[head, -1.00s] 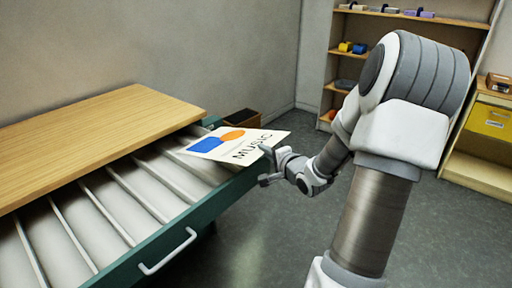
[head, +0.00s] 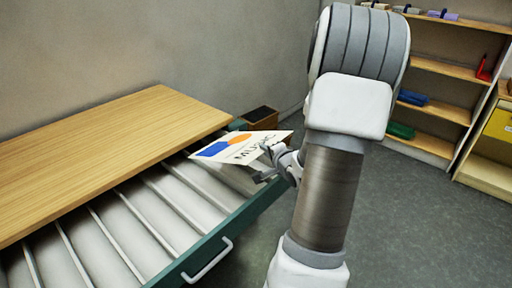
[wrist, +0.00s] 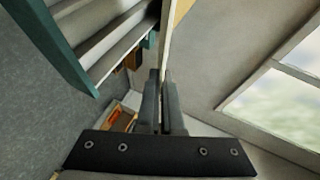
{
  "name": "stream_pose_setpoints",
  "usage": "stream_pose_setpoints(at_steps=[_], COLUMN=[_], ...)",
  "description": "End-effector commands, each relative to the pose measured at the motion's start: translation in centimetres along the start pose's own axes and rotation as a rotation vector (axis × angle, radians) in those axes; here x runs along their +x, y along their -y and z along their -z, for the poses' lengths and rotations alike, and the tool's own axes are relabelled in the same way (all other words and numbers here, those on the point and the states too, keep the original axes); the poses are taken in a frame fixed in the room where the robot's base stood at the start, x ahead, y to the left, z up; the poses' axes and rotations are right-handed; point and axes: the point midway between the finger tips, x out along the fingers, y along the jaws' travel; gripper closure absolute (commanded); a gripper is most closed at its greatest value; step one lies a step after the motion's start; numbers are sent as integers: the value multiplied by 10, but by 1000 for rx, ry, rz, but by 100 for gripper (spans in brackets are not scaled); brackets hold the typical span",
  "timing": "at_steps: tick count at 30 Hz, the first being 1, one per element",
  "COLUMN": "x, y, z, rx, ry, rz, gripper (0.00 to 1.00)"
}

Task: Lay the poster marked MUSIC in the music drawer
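The poster marked MUSIC (head: 240,147) is a white sheet with a blue patch, an orange patch and black lettering. My gripper (head: 268,160) is shut on its right edge and holds it flat above the right end of the open drawer (head: 190,258). The drawer has a teal front and several compartments split by thin dividers. The poster hides part of the compartments beneath it. In the wrist view the poster (wrist: 168,35) shows edge-on between my gripper's fingers (wrist: 162,88), with the drawer (wrist: 58,45) at upper left. I cannot read any drawer labels.
The wooden cabinet top (head: 110,140) overhangs the back of the drawer. A dark-topped wooden box (head: 260,117) stands beyond the cabinet's right end. Shelves (head: 440,105) with small objects and a yellow-fronted unit (head: 498,125) stand at right. The floor between is clear.

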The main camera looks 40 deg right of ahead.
Motion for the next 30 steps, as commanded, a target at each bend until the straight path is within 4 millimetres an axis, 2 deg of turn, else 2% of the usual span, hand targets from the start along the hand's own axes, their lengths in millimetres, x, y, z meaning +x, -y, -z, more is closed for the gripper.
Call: stream_pose_setpoints(at_steps=[6,11,30], x=[-6,1,63], y=[2,-5,-40], z=[8,4,-24], rx=[-1,-2,-2], ry=[-18,-18,-18], rz=[-12,-13,-11], gripper=[100,100,100])
